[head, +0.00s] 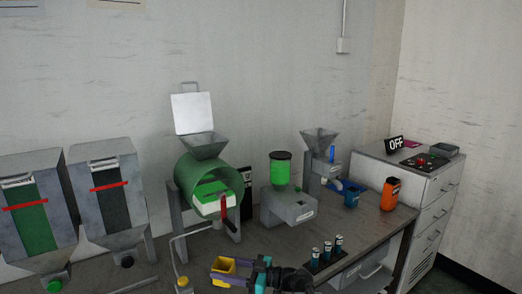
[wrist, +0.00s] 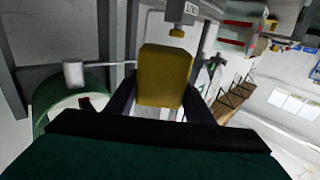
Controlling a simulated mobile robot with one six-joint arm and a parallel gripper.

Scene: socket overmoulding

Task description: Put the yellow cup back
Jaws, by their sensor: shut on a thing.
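The yellow cup (head: 222,266) is at the bottom centre of the head view, in front of the bench machines. My gripper (head: 236,272) is shut on it from the right. In the wrist view the yellow cup (wrist: 165,75) fills the space between the two dark fingers of my gripper (wrist: 160,98). The cup's closed yellow side faces the wrist camera, so its inside is hidden there. In the head view its dark opening partly shows, and the cup looks tilted. I see nothing touching it except the fingers.
A green drum machine (head: 206,172) with a red handle stands behind the cup. Several dark blue vials (head: 327,250) stand in a rack near my arm. Two grey hoppers (head: 108,185) are at left.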

